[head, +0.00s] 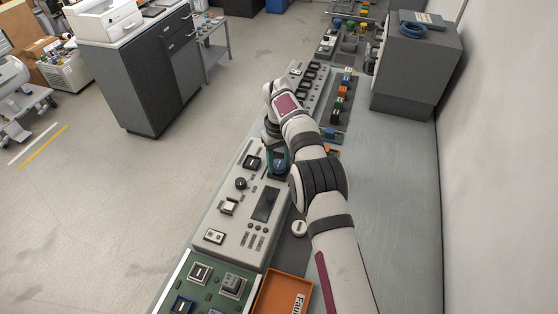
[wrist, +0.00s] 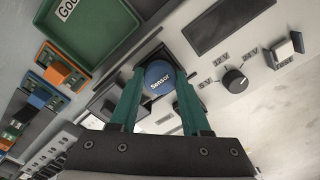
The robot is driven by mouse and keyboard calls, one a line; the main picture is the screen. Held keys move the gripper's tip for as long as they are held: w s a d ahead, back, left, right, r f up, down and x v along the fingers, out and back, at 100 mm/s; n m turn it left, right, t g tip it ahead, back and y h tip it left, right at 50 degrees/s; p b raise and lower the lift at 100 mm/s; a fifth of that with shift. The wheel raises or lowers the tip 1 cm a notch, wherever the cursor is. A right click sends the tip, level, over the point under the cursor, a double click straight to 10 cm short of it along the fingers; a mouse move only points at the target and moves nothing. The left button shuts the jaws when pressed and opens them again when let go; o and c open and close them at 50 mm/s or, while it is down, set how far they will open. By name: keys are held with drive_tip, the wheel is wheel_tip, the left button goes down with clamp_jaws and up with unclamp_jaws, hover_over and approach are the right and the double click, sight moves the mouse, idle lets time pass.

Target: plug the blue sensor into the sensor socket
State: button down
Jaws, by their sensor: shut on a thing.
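The blue sensor (wrist: 158,77) is a round blue piece with the word "Sensor" on its face. My gripper (wrist: 160,82) has its two teal fingers shut on its sides. In the head view, my gripper (head: 279,163) is low over the far part of the light grey panel (head: 226,222), with the sensor's blue showing between the fingers. A dark square frame (wrist: 157,54) shows just behind the sensor in the wrist view; it may be the sensor socket. The sensor and fingers cover most of it, and I cannot tell whether the sensor touches it.
The panel carries a dark display (head: 266,204), a black knob (wrist: 234,79) with voltage marks and a white switch (wrist: 284,53). A green tray (wrist: 118,18) and an orange tray (head: 265,296) lie beside it. A grey box (head: 416,65) stands farther back.

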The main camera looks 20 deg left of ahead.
drive_tip(key=shift+f, duration=0.2)
drive_tip(key=shift+c, duration=1.4)
unclamp_jaws()
drive_tip(key=shift+f, duration=0.1)
drive_tip(key=shift+o, duration=1.1)
drive_tip(key=shift+s, duration=0.1)
drive_tip(key=shift+r, duration=3.6)
clamp_jaws()
